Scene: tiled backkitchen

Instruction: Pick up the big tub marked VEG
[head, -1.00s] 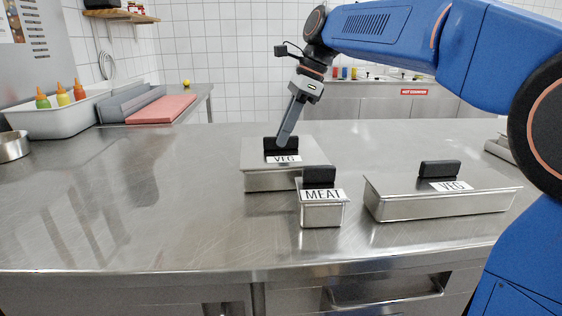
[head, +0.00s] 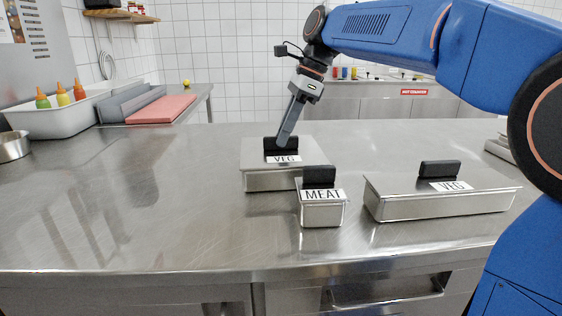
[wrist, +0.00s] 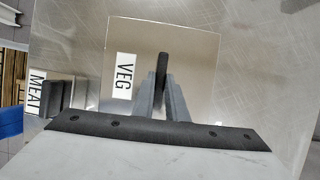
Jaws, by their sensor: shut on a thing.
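A wide steel tub with a VEG label (head: 268,181) stands on the counter at the middle, behind the MEAT tub. It has a flat lid with a black upright handle (head: 270,144). My gripper (head: 284,142) reaches down from above and is shut on that handle. In the wrist view the lid of this VEG tub (wrist: 195,60) lies below my gripper (wrist: 162,95), with the dark handle between the two fingers. The tub appears to rest on the counter. A second tub marked VEG (head: 440,206), long and shallow, stands to the right, apart from my gripper.
A small MEAT tub (head: 321,214) stands close in front of the held tub, overlapping its front right corner in the head view. A white bin with sauce bottles (head: 55,119) and a pink board (head: 162,110) are at the left. The counter's left half (head: 120,200) is clear.

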